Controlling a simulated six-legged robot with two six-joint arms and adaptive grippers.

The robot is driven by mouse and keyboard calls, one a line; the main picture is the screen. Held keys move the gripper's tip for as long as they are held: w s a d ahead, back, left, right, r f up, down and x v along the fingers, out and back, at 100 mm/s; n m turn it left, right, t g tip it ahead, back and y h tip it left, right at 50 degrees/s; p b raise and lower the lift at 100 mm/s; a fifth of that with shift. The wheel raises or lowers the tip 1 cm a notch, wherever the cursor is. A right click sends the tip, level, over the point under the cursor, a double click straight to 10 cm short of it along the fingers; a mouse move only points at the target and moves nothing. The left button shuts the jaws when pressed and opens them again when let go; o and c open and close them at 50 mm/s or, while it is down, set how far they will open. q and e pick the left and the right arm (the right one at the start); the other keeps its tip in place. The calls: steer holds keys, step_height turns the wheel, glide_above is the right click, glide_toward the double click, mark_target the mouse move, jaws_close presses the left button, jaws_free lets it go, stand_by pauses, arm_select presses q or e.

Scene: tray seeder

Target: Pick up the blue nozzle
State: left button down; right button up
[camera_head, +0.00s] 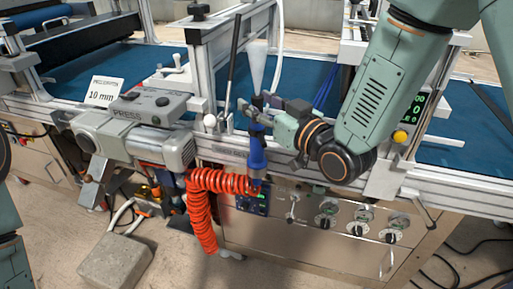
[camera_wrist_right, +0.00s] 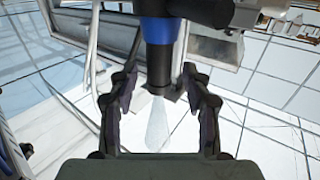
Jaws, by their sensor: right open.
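The blue nozzle (camera_head: 257,152) stands upright at the front rail of the machine, with a black neck and a long clear tip pointing up. An orange coiled hose (camera_head: 203,205) runs to its lower end. My right gripper (camera_head: 266,114) is at the nozzle's black neck, coming in from the right. In the right wrist view the open fingers of my right gripper (camera_wrist_right: 160,84) lie on either side of the black neck of the blue nozzle (camera_wrist_right: 157,31), with visible gaps. The clear tip lies between the fingers and the palm. My left gripper is out of view.
A grey press unit (camera_head: 140,135) with a "10 mm" card (camera_head: 101,93) is left of the nozzle. A black lever (camera_head: 233,62) and a white-knobbed lever (camera_head: 210,121) stand close by. Knobs and gauges (camera_head: 360,222) line the front panel. Blue belt (camera_head: 300,90) lies behind.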

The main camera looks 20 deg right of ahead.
steer(key=shift+w+a, duration=0.15)
steer(key=shift+w, duration=0.35)
steer(key=shift+c, duration=0.3)
jaws_close()
